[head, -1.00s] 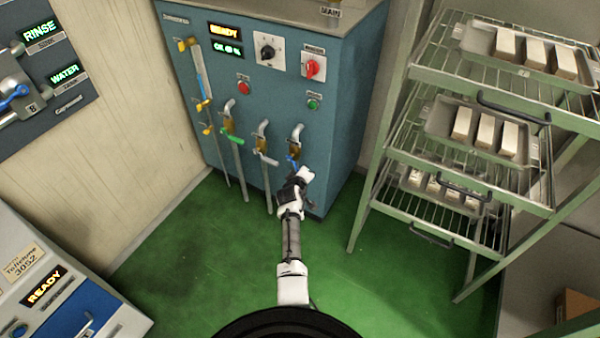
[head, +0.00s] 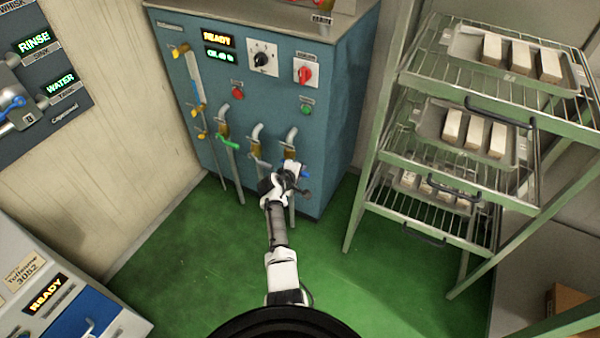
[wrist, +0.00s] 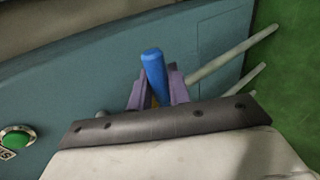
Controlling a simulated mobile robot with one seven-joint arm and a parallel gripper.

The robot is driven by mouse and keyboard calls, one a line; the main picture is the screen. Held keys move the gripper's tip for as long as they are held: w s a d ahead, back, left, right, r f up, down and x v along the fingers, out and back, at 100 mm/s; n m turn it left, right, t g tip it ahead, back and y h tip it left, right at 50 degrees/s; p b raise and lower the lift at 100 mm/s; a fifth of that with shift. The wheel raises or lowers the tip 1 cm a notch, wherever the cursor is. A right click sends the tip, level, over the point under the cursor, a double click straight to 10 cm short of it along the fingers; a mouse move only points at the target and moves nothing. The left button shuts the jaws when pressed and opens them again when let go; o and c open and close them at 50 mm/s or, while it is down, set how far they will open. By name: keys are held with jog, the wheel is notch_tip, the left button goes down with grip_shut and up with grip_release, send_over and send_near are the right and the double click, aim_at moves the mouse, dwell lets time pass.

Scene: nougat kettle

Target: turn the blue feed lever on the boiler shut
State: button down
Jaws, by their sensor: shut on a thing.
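The boiler (head: 215,100) is a teal cabinet with a row of taps low on its front. The blue feed lever (head: 306,173) is on the rightmost tap and is mostly hidden behind my gripper (head: 293,172) in the head view. In the wrist view the blue lever (wrist: 154,70) stands up between the two purple fingers of my gripper (wrist: 158,90). The fingers are shut on it, one on each side. The lever's exact angle to its pipe cannot be told.
A green lever (head: 228,144) and another tap (head: 256,148) sit left of the blue one. A red switch (head: 305,74) and green button (head: 306,109) are above. A rack (head: 372,200) with trays stands close on the right. The green floor (head: 200,260) is clear.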

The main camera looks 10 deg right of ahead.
jog(key=shift+w+r, duration=0.1)
jog(key=shift+r, duration=0.05)
jog(key=c, duration=1.4)
grip_release()
jog(key=shift+o, duration=0.2)
jog(key=v, duration=1.3)
jog(key=shift+s+r+p, duration=0.15)
jog(key=shift+s+p, duration=0.15)
jog(key=shift+s, duration=0.05)
jog(key=shift+a, duration=0.15)
